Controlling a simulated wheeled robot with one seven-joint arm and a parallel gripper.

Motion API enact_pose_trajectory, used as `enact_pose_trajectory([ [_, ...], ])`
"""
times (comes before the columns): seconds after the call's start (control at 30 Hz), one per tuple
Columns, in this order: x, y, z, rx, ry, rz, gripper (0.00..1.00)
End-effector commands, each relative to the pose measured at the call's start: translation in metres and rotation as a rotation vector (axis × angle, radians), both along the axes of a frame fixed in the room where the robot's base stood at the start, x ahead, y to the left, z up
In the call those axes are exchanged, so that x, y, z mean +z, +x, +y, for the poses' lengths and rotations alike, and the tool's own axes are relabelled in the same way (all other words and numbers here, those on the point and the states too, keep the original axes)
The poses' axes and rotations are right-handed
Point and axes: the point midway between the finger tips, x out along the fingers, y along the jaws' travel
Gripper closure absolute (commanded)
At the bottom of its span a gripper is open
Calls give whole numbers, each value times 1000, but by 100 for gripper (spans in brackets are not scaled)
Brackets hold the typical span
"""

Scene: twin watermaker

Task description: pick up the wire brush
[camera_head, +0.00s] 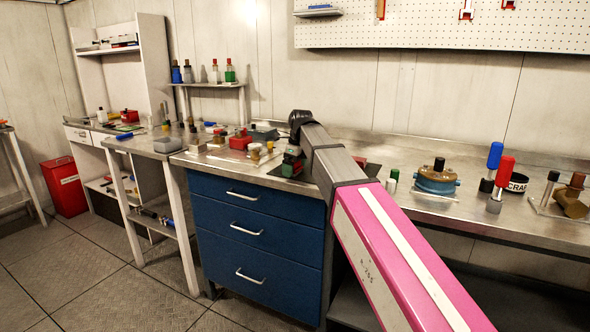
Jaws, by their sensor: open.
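I cannot pick out the wire brush for certain. Several small items stand and lie on the metal workbench (395,152), too small to name surely. My pink and grey arm reaches up over the bench from the lower right and ends in a dark joint above the back of the worktop. The fingers of my gripper do not show; they may be hidden behind the arm. The arm also covers part of the bench above the right end of the blue drawers.
A blue drawer cabinet (255,238) supports the bench. A red box (240,140), a green-and-red item (292,162), a blue round fitting (437,179) and blue- and red-handled tools (492,163) crowd the worktop. A red bin (66,187) stands left. The left floor is clear.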

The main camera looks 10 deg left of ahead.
Motion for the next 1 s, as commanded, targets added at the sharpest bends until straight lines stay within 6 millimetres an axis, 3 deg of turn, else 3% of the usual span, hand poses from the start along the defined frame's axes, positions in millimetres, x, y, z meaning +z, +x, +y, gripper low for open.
enact_pose_trajectory([
  [0.13,0,0,0,0,0,0,0],
  [0.17,0,0,0,0,0,0,6],
  [0.3,1,0,0,0,0,0,52],
  [0.4,1,0,0,0,0,0,58],
  [0.77,6,1,0,0,1,-1,58],
  [1.0,34,1,1,0,1,-1,58],
])
